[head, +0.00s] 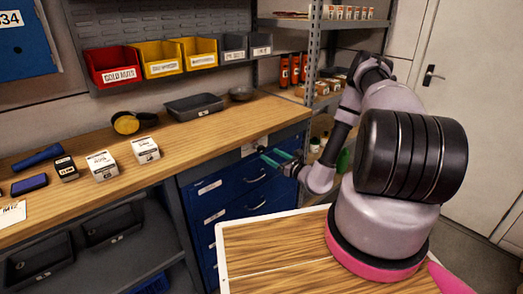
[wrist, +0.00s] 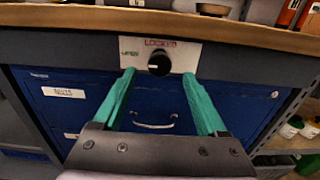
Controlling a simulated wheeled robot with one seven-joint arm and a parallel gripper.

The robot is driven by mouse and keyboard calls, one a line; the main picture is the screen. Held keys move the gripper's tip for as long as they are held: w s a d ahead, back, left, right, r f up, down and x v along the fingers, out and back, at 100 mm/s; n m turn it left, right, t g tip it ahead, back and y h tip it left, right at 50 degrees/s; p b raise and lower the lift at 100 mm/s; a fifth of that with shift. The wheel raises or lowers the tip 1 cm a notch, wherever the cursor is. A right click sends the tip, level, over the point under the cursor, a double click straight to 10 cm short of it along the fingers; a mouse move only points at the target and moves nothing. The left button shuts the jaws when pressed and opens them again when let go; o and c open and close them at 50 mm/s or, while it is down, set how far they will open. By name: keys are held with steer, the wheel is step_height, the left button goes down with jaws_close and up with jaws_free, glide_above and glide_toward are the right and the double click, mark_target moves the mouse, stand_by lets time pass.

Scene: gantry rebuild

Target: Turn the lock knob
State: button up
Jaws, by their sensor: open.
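The lock knob (wrist: 159,63) is a round black knob with a light pointer mark, on a white plate (wrist: 187,57) under the bench top. The plate carries a red label reading LOCKED above the knob and a green label at its left. In the wrist view the knob lies between the two green fingers of my gripper (wrist: 163,85), apart from both. In the head view my gripper (head: 272,158) is in front of the blue drawer cabinet, close to the plate. My gripper is open and empty. Whether the fingertips reach the knob's depth is hard to tell.
The wooden workbench (head: 200,140) edge overhangs just above the knob. Blue drawers (head: 238,194) with handles sit below. White boxes and a dark tray (head: 194,107) stand on the bench. Metal shelving (head: 312,60) stands at the right, beside my arm.

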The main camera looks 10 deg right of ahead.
mark_target(263, 150)
steer(key=x, duration=0.7)
jaws_close()
